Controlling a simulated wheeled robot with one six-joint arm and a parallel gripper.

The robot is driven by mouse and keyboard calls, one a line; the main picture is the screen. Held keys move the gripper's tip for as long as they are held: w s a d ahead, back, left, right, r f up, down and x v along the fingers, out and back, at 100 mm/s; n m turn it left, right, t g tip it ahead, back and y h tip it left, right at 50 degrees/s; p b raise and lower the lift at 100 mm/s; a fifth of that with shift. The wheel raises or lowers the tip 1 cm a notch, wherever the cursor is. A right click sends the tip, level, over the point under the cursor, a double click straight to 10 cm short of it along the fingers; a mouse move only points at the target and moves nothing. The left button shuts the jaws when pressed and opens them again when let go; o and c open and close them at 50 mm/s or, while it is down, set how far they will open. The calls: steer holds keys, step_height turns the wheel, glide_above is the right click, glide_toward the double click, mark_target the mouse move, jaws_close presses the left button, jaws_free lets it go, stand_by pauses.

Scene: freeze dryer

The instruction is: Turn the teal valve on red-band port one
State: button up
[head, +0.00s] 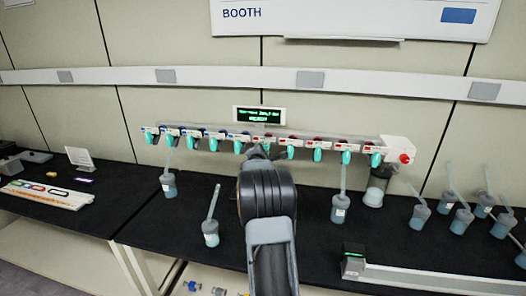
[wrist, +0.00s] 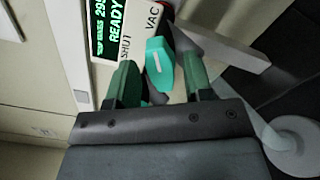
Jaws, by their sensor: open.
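A white manifold rail (head: 222,134) with several teal valves runs along the wall in the head view, with blue bands towards the left and red bands towards the right. In the wrist view a teal valve (wrist: 159,65) with a white stripe sits between the two green fingers of my gripper (wrist: 161,80). My gripper is open, one finger on each side of the valve; I cannot tell if either touches it. The words SHUT and VAC show beside the valve. Its port number and band cannot be made out. In the head view my arm hides the gripper and part of the rail.
A display (head: 259,114) stands above the rail; READY is legible in the wrist view (wrist: 112,22). Flasks stand on the black bench, one left of my arm (head: 211,232) and one right (head: 340,208), with several more at far right. A red knob (head: 405,158) ends the rail.

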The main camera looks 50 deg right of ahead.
jaws_close()
stand_by(0.3)
steer(key=shift+f+b, duration=0.15)
steer(key=shift+b, duration=0.35)
steer(key=shift+f+n+b, duration=0.1)
steer(key=shift+n+b, duration=0.7)
steer(key=shift+b, duration=0.1)
steer(key=n+b, duration=0.2)
steer(key=shift+n+b, duration=0.35)
steer(key=shift+n, duration=0.05)
steer(key=n+b, duration=0.2)
steer(key=n, duration=0.1)
steer(key=shift+r, duration=0.2)
steer(key=shift+w+a+r+n+b, duration=0.1)
steer(key=shift+n+b, duration=0.3)
steer(key=shift+n, duration=1.7)
